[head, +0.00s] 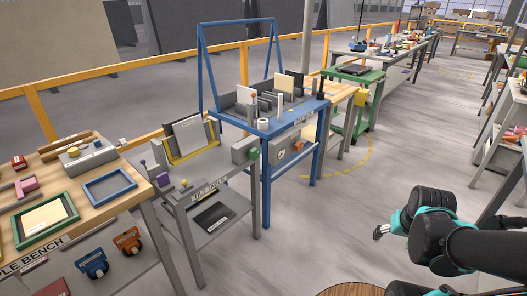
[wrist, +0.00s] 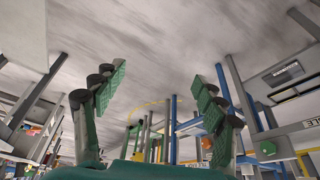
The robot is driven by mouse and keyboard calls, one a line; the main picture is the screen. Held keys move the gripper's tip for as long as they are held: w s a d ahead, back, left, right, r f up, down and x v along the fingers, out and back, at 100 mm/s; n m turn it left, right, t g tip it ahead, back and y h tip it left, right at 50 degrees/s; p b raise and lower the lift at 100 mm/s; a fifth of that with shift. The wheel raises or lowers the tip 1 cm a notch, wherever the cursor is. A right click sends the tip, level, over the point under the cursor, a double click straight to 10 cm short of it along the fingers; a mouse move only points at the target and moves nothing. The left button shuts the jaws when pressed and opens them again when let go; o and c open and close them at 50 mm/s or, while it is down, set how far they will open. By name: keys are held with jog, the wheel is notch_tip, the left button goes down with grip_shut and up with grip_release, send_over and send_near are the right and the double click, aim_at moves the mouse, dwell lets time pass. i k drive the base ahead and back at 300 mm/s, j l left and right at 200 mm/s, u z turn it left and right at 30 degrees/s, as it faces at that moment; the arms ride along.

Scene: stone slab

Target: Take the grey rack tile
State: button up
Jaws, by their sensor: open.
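The blue bench (head: 290,122) stands in the middle of the head view and carries a rack of upright plates. Several grey tiles (head: 265,104) stand in it, with a white one (head: 286,82) behind; I cannot tell which grey one is the rack tile. My gripper (head: 379,233) is at the lower right of the head view, over the floor and well apart from the bench. In the wrist view, my gripper (wrist: 160,95) has its two green-padded fingers spread wide with nothing between them.
A grey table (head: 222,165) with a white panel in a yellow-edged stand is left of the blue bench. A wooden bench (head: 128,193) with frames is at the far left. A green cart (head: 372,76) stands beyond. The grey floor (head: 330,215) between is clear.

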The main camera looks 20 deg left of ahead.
aim_at(190, 135)
jog(key=u, duration=1.5)
